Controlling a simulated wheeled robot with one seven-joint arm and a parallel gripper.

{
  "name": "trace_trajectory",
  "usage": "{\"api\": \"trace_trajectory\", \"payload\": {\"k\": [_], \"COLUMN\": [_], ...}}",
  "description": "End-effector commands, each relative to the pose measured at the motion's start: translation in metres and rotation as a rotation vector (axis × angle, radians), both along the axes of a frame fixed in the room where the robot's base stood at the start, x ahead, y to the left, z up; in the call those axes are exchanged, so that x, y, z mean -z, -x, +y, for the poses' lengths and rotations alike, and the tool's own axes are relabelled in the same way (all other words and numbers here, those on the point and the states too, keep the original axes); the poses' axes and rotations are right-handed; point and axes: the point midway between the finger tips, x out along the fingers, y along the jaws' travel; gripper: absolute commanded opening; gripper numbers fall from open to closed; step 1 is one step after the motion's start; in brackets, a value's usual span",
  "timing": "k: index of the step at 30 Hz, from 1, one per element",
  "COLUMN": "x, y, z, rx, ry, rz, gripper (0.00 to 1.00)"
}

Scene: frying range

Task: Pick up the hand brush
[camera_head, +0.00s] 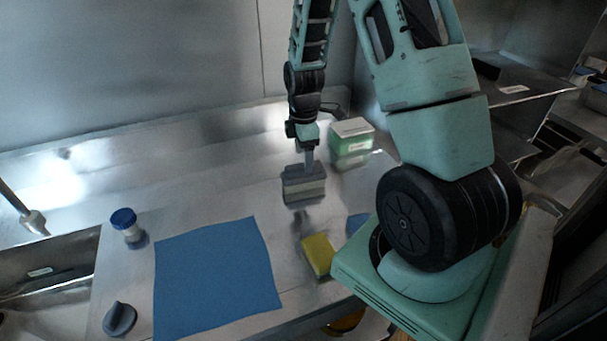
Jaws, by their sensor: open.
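The hand brush (303,189) appears to be the grey block with a paler lower band on the steel counter, right of the picture's middle. My gripper (309,163) points down from above, directly over the back of the brush. Its jaws are open, though the fingers are small and partly merge with the grey of the brush. I cannot tell whether they touch it or whether part of the brush is between them.
A green box with a white lid (351,143) stands close right of my gripper. A yellow sponge (318,255), a blue cloth (215,277), a blue-lidded jar (127,224) and a grey rounded piece (119,319) lie nearer. A sink (45,270) is at left.

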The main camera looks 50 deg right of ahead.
Motion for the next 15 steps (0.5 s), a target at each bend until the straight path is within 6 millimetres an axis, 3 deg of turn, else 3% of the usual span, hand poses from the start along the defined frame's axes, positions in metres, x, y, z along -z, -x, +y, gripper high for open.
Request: {"api": "trace_trajectory", "payload": {"k": [8,15], "x": [0.015,0.045], "y": [0.002,0.004], "z": [0.001,0.003], "rx": [0.000,0.001], "ry": [-0.001,-0.001], "rz": [0.003,0.003], "gripper": [0.69,0.69]}}
